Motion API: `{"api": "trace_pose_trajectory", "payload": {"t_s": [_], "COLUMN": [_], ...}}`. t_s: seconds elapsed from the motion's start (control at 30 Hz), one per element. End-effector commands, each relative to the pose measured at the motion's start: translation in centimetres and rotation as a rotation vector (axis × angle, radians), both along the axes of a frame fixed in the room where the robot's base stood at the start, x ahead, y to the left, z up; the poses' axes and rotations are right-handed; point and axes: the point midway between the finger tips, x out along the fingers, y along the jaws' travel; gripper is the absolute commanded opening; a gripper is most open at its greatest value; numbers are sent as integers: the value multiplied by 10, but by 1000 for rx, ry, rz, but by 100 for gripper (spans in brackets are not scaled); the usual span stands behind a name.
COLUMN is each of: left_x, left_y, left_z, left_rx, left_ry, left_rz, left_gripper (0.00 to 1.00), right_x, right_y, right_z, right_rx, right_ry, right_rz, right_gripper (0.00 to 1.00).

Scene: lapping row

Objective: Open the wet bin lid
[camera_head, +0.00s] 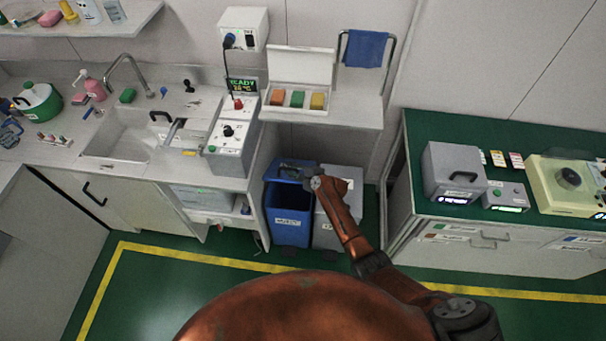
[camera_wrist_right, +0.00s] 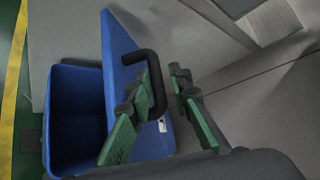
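The blue bin (camera_head: 289,228) stands on the floor under the counter, with a white label on its front that is too small to read surely. In the right wrist view its hollow inside (camera_wrist_right: 75,112) shows dark blue. Its blue lid (camera_wrist_right: 122,48) stands raised at a steep tilt beside the opening, with a black loop handle (camera_wrist_right: 157,75) on it. My right gripper (camera_wrist_right: 165,115) has its green fingers spread apart. One finger overlaps the handle in the picture; I cannot tell whether it touches. In the head view this gripper (camera_head: 296,174) is over the bin's back. My left gripper is not in view.
A grey bin (camera_head: 330,232) stands close to the right of the blue one. A shelf (camera_head: 345,112) with coloured blocks is above. A sink counter (camera_head: 60,150) is at left, a green-topped cabinet (camera_head: 425,130) at right. The green floor in front (camera_head: 185,280) is clear.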

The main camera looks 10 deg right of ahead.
Motion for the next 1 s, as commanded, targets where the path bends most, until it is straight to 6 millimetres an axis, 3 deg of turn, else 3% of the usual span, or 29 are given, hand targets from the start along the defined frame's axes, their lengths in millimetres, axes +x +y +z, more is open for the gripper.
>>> {"api": "trace_pose_trajectory", "payload": {"t_s": [0.5,1.0], "left_x": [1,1], "left_y": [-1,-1], "left_z": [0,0], "left_rx": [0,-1], "left_ry": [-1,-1], "left_rz": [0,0], "left_gripper": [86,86], "right_x": [-58,-70], "right_y": [-42,-49], "right_z": [36,43], "right_rx": [-1,-1], "right_ry": [-1,0], "right_rz": [-3,-2], "right_gripper": [18,18]}}
